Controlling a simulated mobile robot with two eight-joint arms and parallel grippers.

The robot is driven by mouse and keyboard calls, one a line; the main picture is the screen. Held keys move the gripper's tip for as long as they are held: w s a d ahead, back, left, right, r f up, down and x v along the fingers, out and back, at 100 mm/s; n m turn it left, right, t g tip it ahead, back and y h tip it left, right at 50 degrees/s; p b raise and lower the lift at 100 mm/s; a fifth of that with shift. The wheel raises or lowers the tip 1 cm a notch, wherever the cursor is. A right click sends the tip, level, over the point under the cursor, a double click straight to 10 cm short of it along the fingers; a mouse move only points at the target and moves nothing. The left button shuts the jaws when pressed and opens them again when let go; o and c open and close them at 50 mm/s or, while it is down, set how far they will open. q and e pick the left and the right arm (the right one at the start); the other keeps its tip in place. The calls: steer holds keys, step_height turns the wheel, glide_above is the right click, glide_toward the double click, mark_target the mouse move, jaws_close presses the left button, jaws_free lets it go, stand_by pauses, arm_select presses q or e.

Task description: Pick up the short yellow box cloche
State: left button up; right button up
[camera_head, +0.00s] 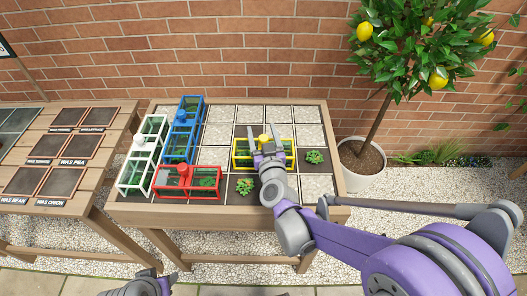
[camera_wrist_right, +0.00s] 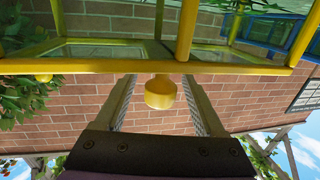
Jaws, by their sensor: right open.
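The short yellow box cloche (camera_head: 242,154) stands on the tiled table top, a low yellow frame with clear panes and a round knob on top. In the right wrist view its yellow frame (camera_wrist_right: 80,67) spans the top, and its knob (camera_wrist_right: 161,92) sits between my fingers. My right gripper (camera_head: 264,142) is at the top of the cloche, fingers open on either side of the knob with gaps showing. My left gripper (camera_head: 150,285) is only partly in view at the bottom edge; its fingers cannot be made out.
A red cloche (camera_head: 172,182), a white cloche (camera_head: 135,171) and a blue cloche (camera_head: 181,137) stand left of the yellow one. Small green plants (camera_head: 314,157) sit on dark tiles. A potted lemon tree (camera_head: 362,170) stands right of the table. The back-right tiles are bare.

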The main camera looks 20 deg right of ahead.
steer(key=shift+w, duration=0.4)
steer(key=shift+c, duration=0.3)
jaws_close()
stand_by(0.9)
